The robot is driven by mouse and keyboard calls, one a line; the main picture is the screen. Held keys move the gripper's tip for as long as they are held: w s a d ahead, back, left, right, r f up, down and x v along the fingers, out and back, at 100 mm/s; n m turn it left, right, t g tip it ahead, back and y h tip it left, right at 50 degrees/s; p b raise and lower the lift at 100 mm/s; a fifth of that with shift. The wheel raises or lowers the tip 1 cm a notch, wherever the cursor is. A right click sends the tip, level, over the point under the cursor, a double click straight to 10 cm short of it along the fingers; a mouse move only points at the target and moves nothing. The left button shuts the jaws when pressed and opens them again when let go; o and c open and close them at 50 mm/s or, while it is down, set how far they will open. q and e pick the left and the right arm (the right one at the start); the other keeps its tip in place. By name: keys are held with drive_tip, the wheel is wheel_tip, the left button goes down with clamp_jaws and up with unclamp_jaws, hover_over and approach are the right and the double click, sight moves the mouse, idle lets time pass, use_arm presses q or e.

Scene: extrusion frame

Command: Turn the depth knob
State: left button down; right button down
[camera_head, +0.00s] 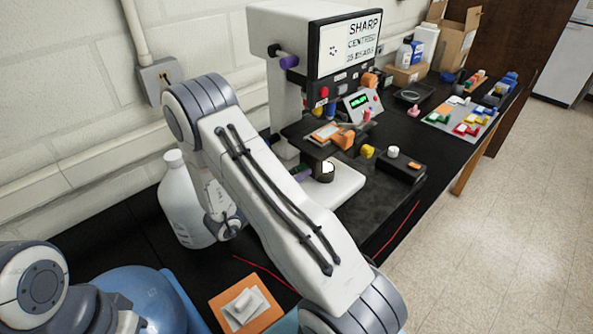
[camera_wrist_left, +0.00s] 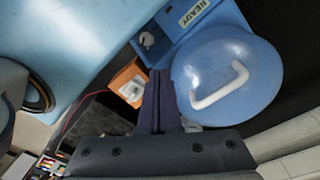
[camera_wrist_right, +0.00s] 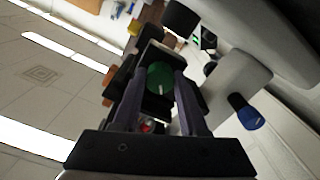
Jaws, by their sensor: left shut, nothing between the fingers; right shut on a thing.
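In the right wrist view, a round green knob with a white mark, apparently the depth knob (camera_wrist_right: 160,78), lies between the fingers of my right gripper (camera_wrist_right: 160,92). The gripper is shut on it. In the head view the tip of my right gripper (camera_head: 302,173) shows beside the white machine (camera_head: 277,27), mostly hidden behind my arm; the knob cannot be made out there. My left gripper (camera_wrist_left: 160,76) is shut and empty in the left wrist view, over the bench near a blue dome (camera_wrist_left: 225,75) with a white handle.
A white jug (camera_head: 183,205) stands behind my right arm. An orange plate with a white switch (camera_head: 240,303) lies at the front. A black control box (camera_head: 385,172) sits right of the machine's base. Coloured trays and boxes fill the bench's far end.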

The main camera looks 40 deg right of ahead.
idle(0.3)
drive_tip(key=shift+c, duration=2.2)
unclamp_jaws()
drive_tip(key=shift+a, duration=0.1)
drive_tip(key=a+b, duration=0.3)
drive_tip(key=a, duration=0.7)
drive_tip(key=shift+s+a+b, duration=0.15)
drive_tip(key=shift+s+b, duration=0.15)
drive_tip(key=shift+s, duration=0.1)
